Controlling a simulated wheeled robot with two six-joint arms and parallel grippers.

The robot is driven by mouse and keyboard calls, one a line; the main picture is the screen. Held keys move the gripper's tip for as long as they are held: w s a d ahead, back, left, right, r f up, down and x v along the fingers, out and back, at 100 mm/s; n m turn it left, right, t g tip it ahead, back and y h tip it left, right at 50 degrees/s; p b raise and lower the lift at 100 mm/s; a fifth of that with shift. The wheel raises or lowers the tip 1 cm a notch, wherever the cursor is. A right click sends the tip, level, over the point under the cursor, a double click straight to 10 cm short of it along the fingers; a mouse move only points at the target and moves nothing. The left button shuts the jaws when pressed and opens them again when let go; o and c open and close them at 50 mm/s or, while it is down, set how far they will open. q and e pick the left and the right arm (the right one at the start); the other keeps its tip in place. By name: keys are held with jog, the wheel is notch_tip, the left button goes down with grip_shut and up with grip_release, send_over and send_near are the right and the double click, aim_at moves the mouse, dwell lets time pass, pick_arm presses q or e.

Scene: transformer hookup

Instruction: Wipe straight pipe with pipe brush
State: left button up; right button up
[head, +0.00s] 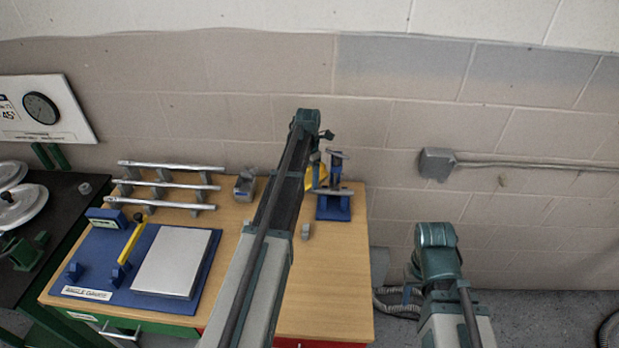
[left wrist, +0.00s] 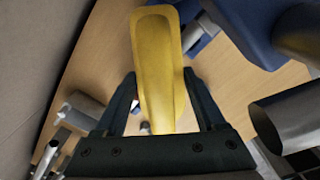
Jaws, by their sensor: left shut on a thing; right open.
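A yellow, flat, rounded piece (left wrist: 158,60), likely the pipe brush's handle, sits between the two dark fingers of my left gripper (left wrist: 160,95) in the left wrist view. It also shows as a yellow patch (head: 319,178) in the head view, partly behind my left arm. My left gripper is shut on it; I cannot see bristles. A grey pipe (head: 332,191) lies across the blue stand (head: 334,208) in the head view. In the left wrist view a grey tube with an open end (left wrist: 285,118), likely this pipe, is to the right, apart from the yellow piece. My right gripper is out of view.
Several silver bars lie on a rack (head: 168,185) at the back left of the wooden table (head: 325,290). A blue board (head: 105,270) with a grey plate (head: 177,262) is at front left. A small grey block (head: 245,187) stands left of my arm. The table's front right is clear.

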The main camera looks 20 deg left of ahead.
pick_arm(q)
jog(key=shift+s+a, duration=0.35)
jog(key=shift+a, duration=0.4)
jog(key=shift+s+a, duration=0.3)
jog(key=shift+a, duration=0.45)
jog(key=shift+s+a, duration=0.3)
jog(key=shift+a, duration=0.6)
jog(key=shift+s+a, duration=0.3)
jog(key=shift+a, duration=0.6)
notch_tip(320, 180, up, 6)
jog(key=p, duration=0.6)
notch_tip(320, 180, up, 3)
jog(key=p, duration=0.3)
